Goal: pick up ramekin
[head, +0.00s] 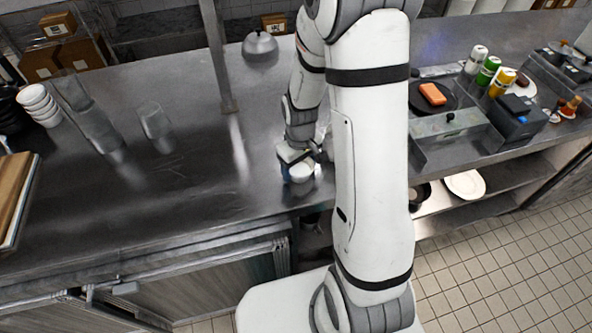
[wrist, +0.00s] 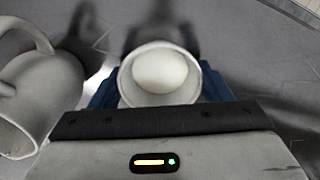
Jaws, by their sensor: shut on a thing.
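The ramekin (head: 301,174) is a small white round cup near the front edge of the steel counter, partly covered by my gripper (head: 298,160) in the head view. In the wrist view the ramekin (wrist: 126,86) shows from above, with a smooth whitish round filling or inside. My gripper's blue fingers are shut on it, one on each side. I cannot tell whether the ramekin touches the counter or is just above it.
Clear glasses (head: 155,125) and stacked white bowls (head: 38,104) stand at left. A metal dome (head: 259,46) sits behind. Bottles (head: 488,70) stand at right.

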